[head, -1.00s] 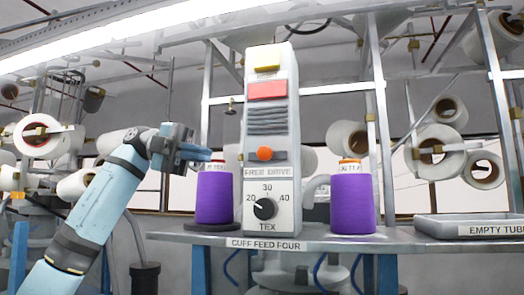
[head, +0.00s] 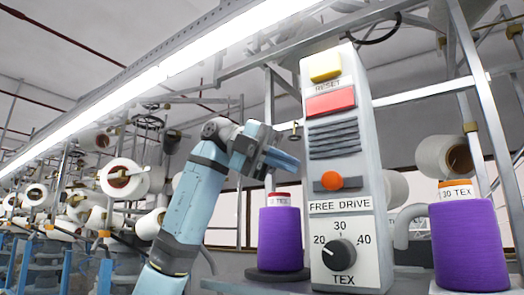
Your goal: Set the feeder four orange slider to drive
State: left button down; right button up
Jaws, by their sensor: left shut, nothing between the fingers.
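The feeder panel (head: 347,110) is a tall grey box with a yellow reset button, a red block and dark ribs. Its orange slider knob (head: 332,180) sits in a short dark horizontal slot, left of the slot's middle, above the word FREE in the label "FREE DRIVE" (head: 340,205). My left gripper (head: 297,163) is shut and empty. Its fingertips point right, a little left of and above the knob, and appear apart from the panel. My right gripper is not in view.
A purple cone (head: 280,238) labelled 30 TEX stands just below my left gripper, left of the panel. Another purple cone (head: 468,245) stands at the right. A black TEX dial (head: 339,254) is below the slider. Metal frame posts and white yarn spools lie behind.

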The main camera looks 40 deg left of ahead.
aim_at(325, 173)
pick_arm(q)
jog(key=shift+p+x, duration=0.35)
jog(key=shift+x, duration=2)
jog(key=shift+s, duration=0.2)
jog(key=shift+d+r, duration=0.1)
jog(key=shift+d, duration=0.15)
jog(key=shift+w+d+p, duration=0.1)
jog(key=shift+d+p, duration=0.25)
jog(key=shift+d, duration=0.75)
